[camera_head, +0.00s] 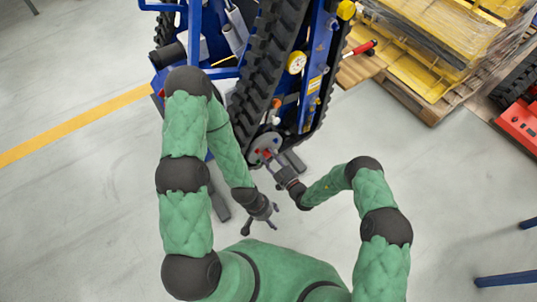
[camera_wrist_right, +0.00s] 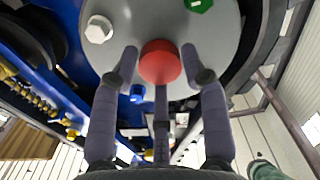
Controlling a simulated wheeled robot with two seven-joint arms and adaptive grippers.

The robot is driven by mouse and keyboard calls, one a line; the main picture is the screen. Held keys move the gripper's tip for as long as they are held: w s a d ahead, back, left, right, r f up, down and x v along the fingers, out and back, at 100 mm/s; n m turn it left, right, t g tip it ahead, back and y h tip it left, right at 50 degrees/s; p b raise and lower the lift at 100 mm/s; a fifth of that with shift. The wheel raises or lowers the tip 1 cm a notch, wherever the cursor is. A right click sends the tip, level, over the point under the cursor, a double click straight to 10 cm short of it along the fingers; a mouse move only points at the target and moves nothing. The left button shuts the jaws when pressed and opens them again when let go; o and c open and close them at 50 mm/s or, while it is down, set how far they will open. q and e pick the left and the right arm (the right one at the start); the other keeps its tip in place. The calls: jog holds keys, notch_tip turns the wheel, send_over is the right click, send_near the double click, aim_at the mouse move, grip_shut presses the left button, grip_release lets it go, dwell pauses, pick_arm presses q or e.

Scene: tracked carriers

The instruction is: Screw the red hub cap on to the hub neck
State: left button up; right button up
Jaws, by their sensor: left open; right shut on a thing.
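The round red hub cap (camera_wrist_right: 160,62) is in the upper middle of the right wrist view, in front of the grey hub face (camera_wrist_right: 158,20). My right gripper (camera_wrist_right: 160,58) is shut on the cap, with fingers to its left, right and below. The hub neck is hidden behind the cap, so I cannot tell how far the cap is on. In the head view, my right gripper (camera_head: 272,168) is at the grey hub (camera_head: 264,146) at the track's lower end. My left gripper (camera_head: 261,227) is open and empty, below and left of the hub.
A white hex-shaped piece (camera_wrist_right: 98,28) and a green piece (camera_wrist_right: 199,5) sit on the hub face. The black track (camera_head: 268,65) and blue frame (camera_head: 316,62) rise above. A pallet (camera_head: 428,108) stands at upper right.

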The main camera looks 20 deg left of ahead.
jog(key=m, duration=0.4)
jog(key=shift+m, duration=0.4)
jog(key=o, duration=0.9)
jog(key=shift+o, duration=0.2)
